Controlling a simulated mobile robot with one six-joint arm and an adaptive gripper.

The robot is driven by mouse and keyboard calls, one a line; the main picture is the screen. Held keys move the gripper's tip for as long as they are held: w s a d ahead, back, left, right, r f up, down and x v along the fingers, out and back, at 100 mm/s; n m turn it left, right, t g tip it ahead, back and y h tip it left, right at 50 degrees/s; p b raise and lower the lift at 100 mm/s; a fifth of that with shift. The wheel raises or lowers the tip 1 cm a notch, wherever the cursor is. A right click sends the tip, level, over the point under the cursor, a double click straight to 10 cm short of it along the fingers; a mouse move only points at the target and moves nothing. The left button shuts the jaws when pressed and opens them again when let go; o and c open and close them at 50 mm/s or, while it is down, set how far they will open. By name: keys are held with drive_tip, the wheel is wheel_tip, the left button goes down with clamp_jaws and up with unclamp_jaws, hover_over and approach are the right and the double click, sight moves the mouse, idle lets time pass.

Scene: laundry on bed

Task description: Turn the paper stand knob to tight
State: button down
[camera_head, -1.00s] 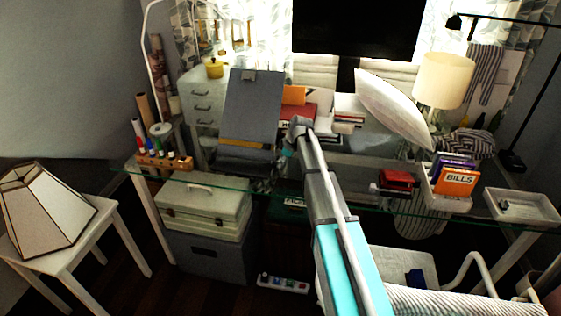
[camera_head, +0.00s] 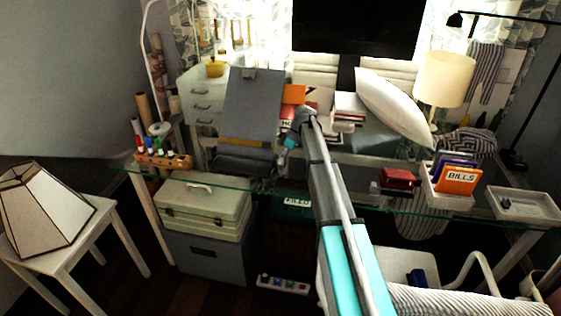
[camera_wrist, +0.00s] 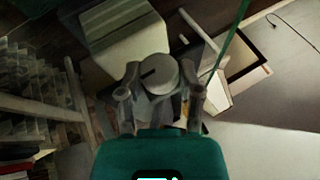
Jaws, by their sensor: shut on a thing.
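The grey paper stand (camera_head: 252,105) stands tilted back on the glass desk, with a clip at its top and a yellow-brown strip near its base. Its round pale grey knob (camera_wrist: 158,75) shows in the wrist view, with a short dark mark on its face pointing to the left and slightly down. My gripper (camera_wrist: 156,90) is shut on the knob, one finger on each side. In the head view my gripper (camera_head: 284,152) is beside the lower right of the stand, small and partly hidden by my arm; the knob cannot be made out there.
The glass desk (camera_head: 330,180) carries a marker rack (camera_head: 163,160) at left, books (camera_head: 345,112), a pillow (camera_head: 395,105) and a bills holder (camera_head: 447,198) at right. A lamp (camera_head: 443,78) stands behind. A pale case (camera_head: 203,208) is under the desk.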

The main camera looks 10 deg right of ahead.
idle(0.4)
drive_tip(key=shift+c, duration=1.3)
unclamp_jaws()
